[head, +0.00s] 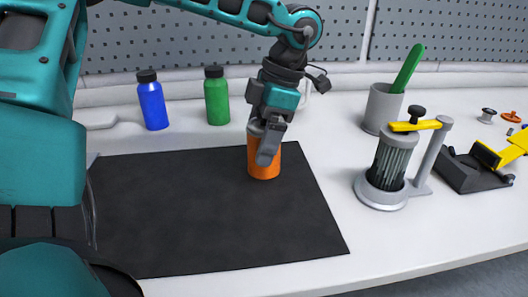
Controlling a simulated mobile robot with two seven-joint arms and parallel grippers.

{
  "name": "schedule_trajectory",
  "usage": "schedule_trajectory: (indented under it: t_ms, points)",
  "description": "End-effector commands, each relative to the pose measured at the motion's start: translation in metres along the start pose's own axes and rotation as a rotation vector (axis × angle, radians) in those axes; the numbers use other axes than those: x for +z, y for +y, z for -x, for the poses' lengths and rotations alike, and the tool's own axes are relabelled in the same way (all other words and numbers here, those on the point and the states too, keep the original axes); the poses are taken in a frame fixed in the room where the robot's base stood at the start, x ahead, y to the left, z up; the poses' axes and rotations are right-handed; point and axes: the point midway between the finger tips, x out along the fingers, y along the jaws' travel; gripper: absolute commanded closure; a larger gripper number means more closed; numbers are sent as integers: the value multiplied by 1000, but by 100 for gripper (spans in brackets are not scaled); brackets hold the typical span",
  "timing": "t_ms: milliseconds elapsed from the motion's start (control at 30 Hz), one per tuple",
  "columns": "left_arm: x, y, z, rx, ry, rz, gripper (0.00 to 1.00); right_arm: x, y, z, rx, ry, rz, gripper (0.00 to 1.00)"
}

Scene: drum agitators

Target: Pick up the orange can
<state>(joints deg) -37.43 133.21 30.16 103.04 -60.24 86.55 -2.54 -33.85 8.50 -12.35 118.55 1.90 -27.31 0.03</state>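The orange can (262,172) stands upright on the black mat (200,225), near its back right part. My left gripper (264,145) comes down over the can from above. One grey finger lies across the front of the can's upper part, and the other is mostly hidden behind the can's top. I cannot tell whether the fingers press on the can or stand apart from it. My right gripper is not in view.
A blue bottle (152,103) and a green bottle (216,99) stand behind the mat. To the right are a grey cup (381,108) with a green-handled tool (409,68), a clear cylinder device (389,162) and a black-and-yellow tool (470,172). The white table (300,272) is clear in front.

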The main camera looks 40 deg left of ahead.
Motion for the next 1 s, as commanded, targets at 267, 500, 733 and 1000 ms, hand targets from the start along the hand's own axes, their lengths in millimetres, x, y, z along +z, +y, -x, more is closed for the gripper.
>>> schedule_trajectory:
  t_ms: [267, 500, 733, 1000]
  points:
    - [0, 0, 0, 0, 0, 0, 35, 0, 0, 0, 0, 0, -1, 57]
    - [0, 0, 0, 0, 0, 0, 58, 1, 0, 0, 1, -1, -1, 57]
    - [0, 0, 1, 1, 0, 0, 70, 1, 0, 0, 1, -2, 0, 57]
    - [-2, 0, 8, 2, 0, 1, 70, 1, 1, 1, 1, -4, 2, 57]
